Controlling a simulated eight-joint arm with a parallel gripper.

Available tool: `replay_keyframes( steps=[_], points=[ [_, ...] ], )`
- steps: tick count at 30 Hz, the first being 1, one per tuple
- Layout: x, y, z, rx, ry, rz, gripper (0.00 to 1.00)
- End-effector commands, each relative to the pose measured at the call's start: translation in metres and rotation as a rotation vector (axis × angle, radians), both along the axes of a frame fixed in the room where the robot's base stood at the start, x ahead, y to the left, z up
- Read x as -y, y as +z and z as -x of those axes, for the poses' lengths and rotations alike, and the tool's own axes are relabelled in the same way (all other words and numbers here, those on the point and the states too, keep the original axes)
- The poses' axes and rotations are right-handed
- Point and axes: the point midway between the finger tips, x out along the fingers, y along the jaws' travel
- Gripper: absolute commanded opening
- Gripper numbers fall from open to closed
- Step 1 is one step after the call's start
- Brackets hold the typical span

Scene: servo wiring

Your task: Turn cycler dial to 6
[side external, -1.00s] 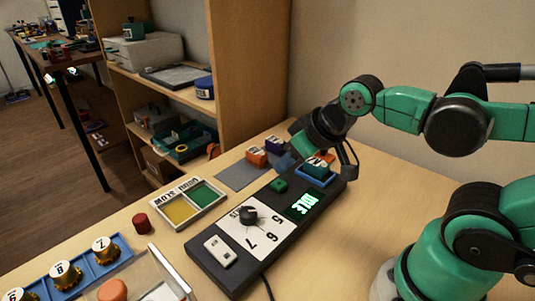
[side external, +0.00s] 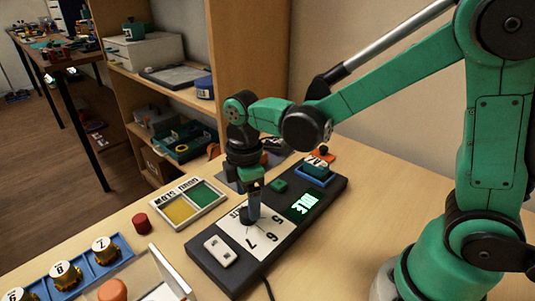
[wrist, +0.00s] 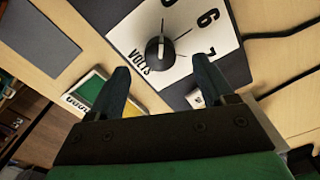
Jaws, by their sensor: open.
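The cycler is a long black box (side external: 214,265) with a white dial plate (side external: 268,241) marked 5, 6, 7 and VOLTS. Its round black dial (wrist: 158,48) has a white line pointing towards the top of the wrist view, where a cut-off numeral shows; the 6 lies to the right of that line. My gripper (side external: 252,208) points down at the dial and partly hides it in the side view. In the wrist view its two fingers (wrist: 162,85) are open and apart, with the dial beyond and between them. Contact is not visible.
A green-lit display reading IDLE (side external: 303,205) and a blue holder (side external: 316,179) with a part in it are on the cycler. A yellow-green sorting tray (side external: 222,208) and a red cylinder (side external: 141,223) stand to the left. A cable (side external: 268,286) runs off the front.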

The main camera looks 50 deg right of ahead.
Motion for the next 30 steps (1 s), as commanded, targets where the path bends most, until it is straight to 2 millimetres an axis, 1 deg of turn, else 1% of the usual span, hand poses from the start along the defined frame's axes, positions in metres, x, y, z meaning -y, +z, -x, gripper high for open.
replay_keyframes(
  steps=[3, 9, 18, 20, 21, 23, 24, 26, 30],
  points=[
    [0.0, -0.016, 0.0, 0.001, -0.001, 0.0, 0.75],
    [0.0, -0.032, 0.0, 0.002, -0.003, 0.0, 0.75],
    [0.0, -0.034, 0.0, 0.002, -0.003, 0.0, 0.75],
    [0.0, -0.034, 0.0, 0.002, -0.003, 0.0, 0.58],
    [0.0, -0.034, 0.0, 0.002, -0.003, 0.0, 0.46],
    [0.0, -0.034, 0.0, 0.002, -0.003, 0.0, 0.29],
    [0.0, -0.034, 0.0, 0.002, -0.003, 0.0, 0.18],
    [0.0, -0.034, 0.0, 0.002, -0.003, 0.0, 0.01],
    [0.0, -0.034, 0.0, 0.002, -0.006, 0.0, 0.0]
  ],
)
